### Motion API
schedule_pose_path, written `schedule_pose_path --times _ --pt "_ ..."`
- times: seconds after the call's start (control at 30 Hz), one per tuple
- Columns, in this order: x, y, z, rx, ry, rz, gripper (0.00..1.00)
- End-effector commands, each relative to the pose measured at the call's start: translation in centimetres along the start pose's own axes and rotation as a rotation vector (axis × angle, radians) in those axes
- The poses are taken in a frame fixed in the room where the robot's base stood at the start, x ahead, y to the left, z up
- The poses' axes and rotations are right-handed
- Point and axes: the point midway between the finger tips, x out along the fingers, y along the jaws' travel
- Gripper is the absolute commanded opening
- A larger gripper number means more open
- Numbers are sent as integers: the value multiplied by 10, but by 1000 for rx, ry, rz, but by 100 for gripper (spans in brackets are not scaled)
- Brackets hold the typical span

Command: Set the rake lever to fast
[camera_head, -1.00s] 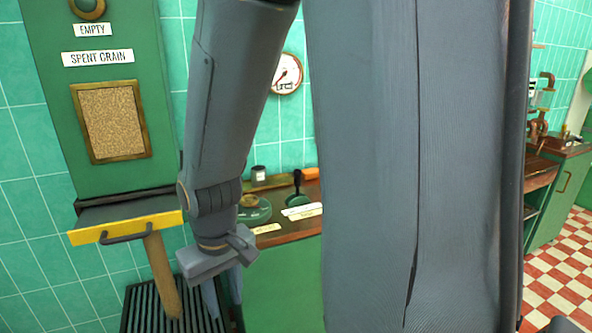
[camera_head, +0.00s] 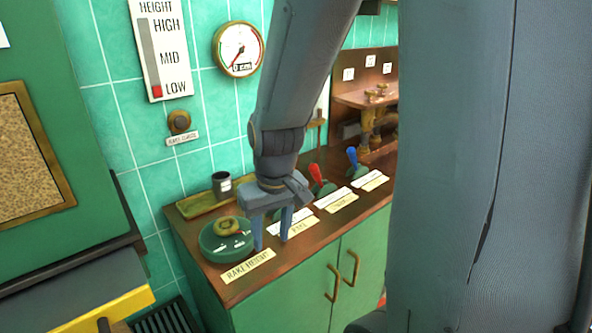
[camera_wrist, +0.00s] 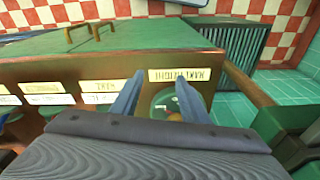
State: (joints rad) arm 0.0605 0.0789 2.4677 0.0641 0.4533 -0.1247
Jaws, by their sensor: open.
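My gripper (camera_head: 271,241) is open and points down over the counter, between the round green rake height dial (camera_head: 213,243) and a label that seems to read "RAKE" (camera_head: 299,228). Behind the fingers, only a bit of green base shows near that label; the rake lever's handle is hidden and its setting cannot be told. In the wrist view the two fingers (camera_wrist: 158,97) are apart, with part of the green dial (camera_wrist: 163,99) between them. The "RAKE" label (camera_wrist: 104,87) lies left of them there, upside down.
A red lever (camera_head: 317,177) and a blue lever (camera_head: 353,157) stand farther right along the counter. A dark cup (camera_head: 222,186) stands on a brass tray (camera_head: 195,207) behind the dial. A gauge (camera_head: 238,49) hangs on the wall. A yellow-edged ledge (camera_head: 120,306) is at lower left.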

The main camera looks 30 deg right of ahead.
Motion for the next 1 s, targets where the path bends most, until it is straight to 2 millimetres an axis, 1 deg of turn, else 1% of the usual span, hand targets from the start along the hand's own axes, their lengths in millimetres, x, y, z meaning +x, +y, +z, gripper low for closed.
schedule_pose_path --times 0.03,0.07,0.1,0.2,0.3,0.37,0.47,0.8,1.0 --pt "-16 16 -32 11 46 -4 41" --pt "-23 26 -50 14 75 -5 41" --pt "-32 41 -72 14 111 -4 41" --pt "-52 74 -117 14 187 5 41" --pt "-63 99 -142 14 233 17 41" --pt "-64 105 -149 12 245 20 41" --pt "-57 107 -152 9 248 21 41" --pt "-11 107 -163 9 247 21 41" --pt "6 107 -167 9 248 21 41"
